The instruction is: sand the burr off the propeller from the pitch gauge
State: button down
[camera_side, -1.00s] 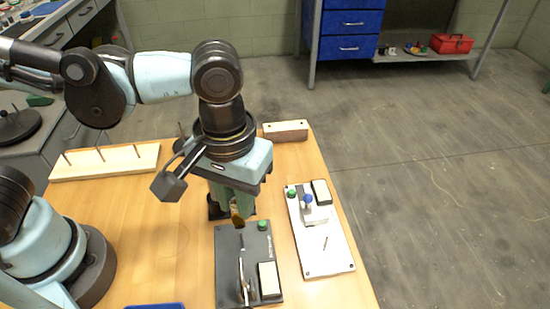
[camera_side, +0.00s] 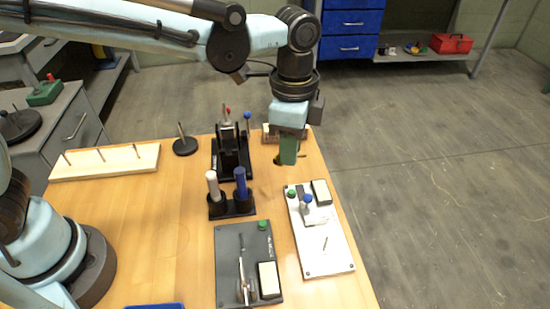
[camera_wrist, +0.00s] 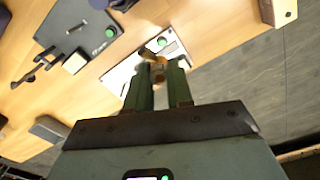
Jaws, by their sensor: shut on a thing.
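My gripper (camera_side: 287,160) is in the air over the right part of the bench, above and behind the white plate (camera_side: 336,258). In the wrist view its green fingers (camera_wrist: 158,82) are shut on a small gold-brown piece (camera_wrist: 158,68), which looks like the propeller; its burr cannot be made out. The white plate has a green button, a blue knob and a thin peg. A dark plate (camera_side: 229,262) to its left has a green button (camera_side: 262,225), a peg and a pale block. I cannot tell which plate is the pitch gauge.
A black holder (camera_side: 232,208) carries a white and a blue cylinder. Behind it stands a black fixture (camera_side: 232,158) with red and blue knobs. A wooden block (camera_side: 270,132) lies near the back edge. A pegged board (camera_side: 105,162) is at the left. The middle left of the bench is clear.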

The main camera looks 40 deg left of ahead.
jog(key=w+a+f+m, duration=0.2)
jog(key=w+a+m, duration=0.1)
jog(key=w+m, duration=0.4)
jog(key=w+a+f+m, duration=0.3)
jog(key=w+m, duration=0.3)
jog(key=m, duration=0.4)
jog(key=shift+s+d+f, duration=0.1)
jog(key=shift+d+f, duration=0.05)
jog(key=shift+f, duration=2.45)
jog(key=shift+w+a, duration=0.45)
jog(key=shift+s+a, duration=0.1)
jog(key=shift+a, duration=0.05)
jog(key=shift+s+a, duration=0.35)
jog(key=shift+s+a, duration=0.1)
jog(key=shift+s+a, duration=0.4)
jog(key=shift+a, duration=0.05)
jog(key=shift+s+a, duration=0.1)
